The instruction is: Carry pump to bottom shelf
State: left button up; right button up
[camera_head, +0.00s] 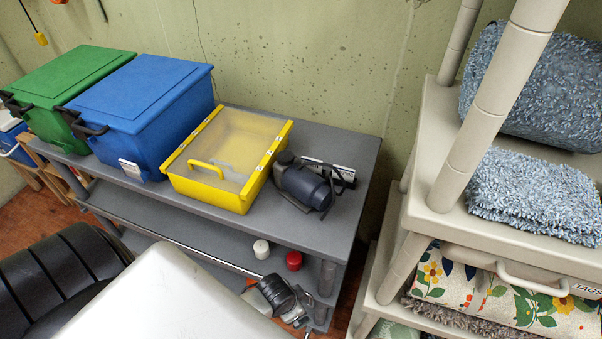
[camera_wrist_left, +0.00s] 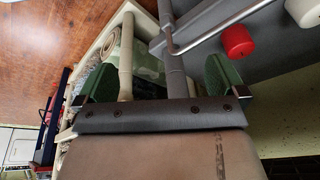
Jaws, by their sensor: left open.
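The dark grey-blue object that appears to be the pump (camera_head: 304,184) lies on the top shelf of the grey rack (camera_head: 345,155), right of a yellow case, with a black strap across its right end. My left gripper (camera_head: 303,317) is low by the rack's front right corner, well below the pump and apart from it; its fingers are hard to make out in the head view. In the left wrist view its green-padded fingers (camera_wrist_left: 160,82) are apart and empty, with rack posts visible beyond them. The bottom shelf is mostly hidden in the head view. My right gripper is not in view.
A yellow case (camera_head: 208,203), blue bin (camera_head: 140,110) and green bin (camera_head: 65,85) fill the top shelf's left. White (camera_head: 261,248) and red (camera_head: 294,261) caps sit on a lower level. A beige shelf (camera_head: 440,170) with blue-grey textiles stands close at right.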

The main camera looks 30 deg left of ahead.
pick_arm(q)
jog(key=w+d+r+m+h+p, duration=0.1)
jog(key=w+d+r+m+p, duration=0.15)
jog(key=r, duration=1.55)
notch_tip(320, 180, up, 14)
jog(key=m+y, duration=0.1)
jog(key=m, duration=1.1)
send_over(299, 177)
jog(key=s, duration=0.2)
jog(key=shift+w+p, duration=0.1)
jog(key=shift+p, duration=0.2)
jog(key=x, duration=0.4)
jog(key=shift+w+a+f, duration=0.15)
jog(key=shift+f, duration=0.2)
jog(key=x, duration=0.5)
jog(key=shift+w+a+f, duration=0.25)
jog(key=shift+f, duration=0.1)
